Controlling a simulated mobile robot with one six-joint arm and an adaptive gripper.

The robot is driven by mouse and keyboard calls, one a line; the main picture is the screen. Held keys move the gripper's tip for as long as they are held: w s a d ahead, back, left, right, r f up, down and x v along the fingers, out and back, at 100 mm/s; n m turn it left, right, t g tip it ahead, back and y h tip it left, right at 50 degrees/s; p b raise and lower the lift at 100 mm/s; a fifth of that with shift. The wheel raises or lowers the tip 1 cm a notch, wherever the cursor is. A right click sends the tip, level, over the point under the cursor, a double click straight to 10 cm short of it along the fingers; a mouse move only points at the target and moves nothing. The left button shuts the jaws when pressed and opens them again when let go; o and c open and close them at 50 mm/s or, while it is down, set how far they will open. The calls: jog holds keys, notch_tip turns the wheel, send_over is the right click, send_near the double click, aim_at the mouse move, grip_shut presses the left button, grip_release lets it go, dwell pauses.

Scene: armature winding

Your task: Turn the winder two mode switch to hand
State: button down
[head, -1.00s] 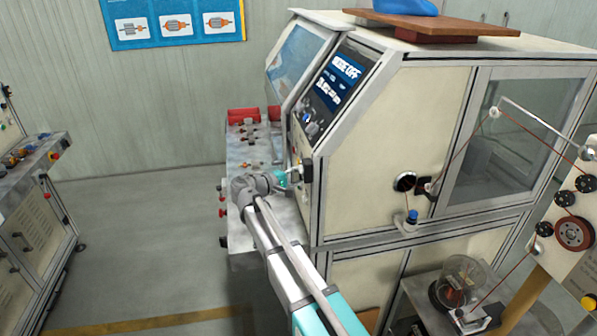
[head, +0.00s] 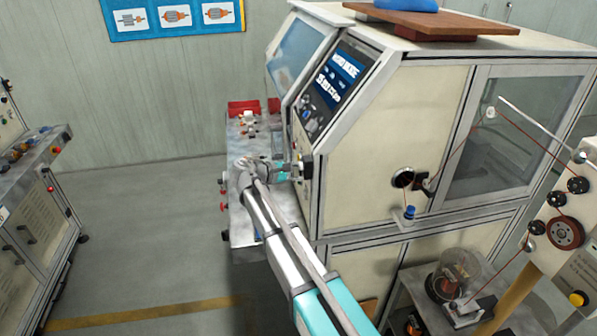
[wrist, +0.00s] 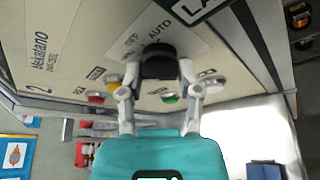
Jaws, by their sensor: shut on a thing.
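The winder two mode switch (wrist: 160,64) is a black knob on a light label plate in the wrist view. "AUTO" and a partly hidden word read beside it; the knob's pointer direction is hard to tell. My gripper (wrist: 158,82) has its two fingers around the knob, shut on it. In the head view my gripper (head: 290,170) is at the front of the winder (head: 390,140), and the switch is hidden there. The winder's screen (head: 340,74) shows small text that appears to read "HAND MODE".
Close to my fingers are a yellow button (wrist: 113,80), a red button (wrist: 96,98), a green button (wrist: 170,98) and a white button (wrist: 213,86). The winder's metal side table (head: 243,225) lies beneath my wrist. Open floor lies to the left.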

jog(key=shift+c, duration=1.5)
grip_release()
jog(key=shift+f+m, duration=0.1)
jog(key=shift+m, duration=0.2)
